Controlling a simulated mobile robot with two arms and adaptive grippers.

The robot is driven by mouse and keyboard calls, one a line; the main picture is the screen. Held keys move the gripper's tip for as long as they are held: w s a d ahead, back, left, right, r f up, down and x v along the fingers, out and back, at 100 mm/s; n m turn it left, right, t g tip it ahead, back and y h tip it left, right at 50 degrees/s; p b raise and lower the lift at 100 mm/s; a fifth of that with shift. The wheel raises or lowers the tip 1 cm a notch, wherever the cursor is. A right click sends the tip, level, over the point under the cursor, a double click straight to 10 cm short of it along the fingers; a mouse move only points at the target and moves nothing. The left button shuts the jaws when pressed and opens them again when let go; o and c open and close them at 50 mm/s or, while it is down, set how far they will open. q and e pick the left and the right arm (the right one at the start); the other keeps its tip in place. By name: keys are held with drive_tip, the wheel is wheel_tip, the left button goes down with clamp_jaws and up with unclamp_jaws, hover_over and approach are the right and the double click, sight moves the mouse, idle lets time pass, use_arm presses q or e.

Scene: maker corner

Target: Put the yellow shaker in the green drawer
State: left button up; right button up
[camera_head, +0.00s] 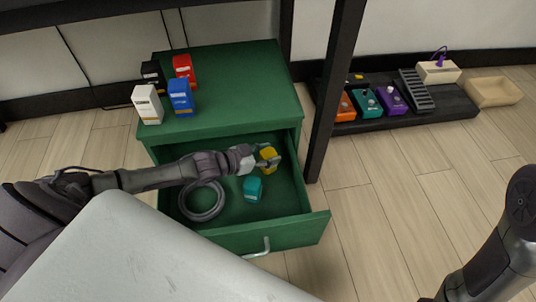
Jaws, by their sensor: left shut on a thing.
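The yellow shaker (268,154) is at the tip of my left gripper (264,161), which is shut on it. The gripper and shaker are over the inside of the open green drawer (295,231), towards its back right. I cannot tell whether the shaker touches the drawer floor. My left arm reaches across the drawer from the left. My right arm shows at the lower right, but its gripper is out of view.
The drawer also holds a teal shaker (253,189) and a grey cable coil (203,214). Red (184,68), black (153,74), blue (181,97) and white (147,104) boxes stand on the green cabinet (235,85). A black table leg (335,90) rises beside it. A white surface (130,255) covers the lower left.

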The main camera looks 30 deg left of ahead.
use_arm(q)
drive_tip(key=shift+f, duration=0.1)
drive_tip(key=o, duration=1.2)
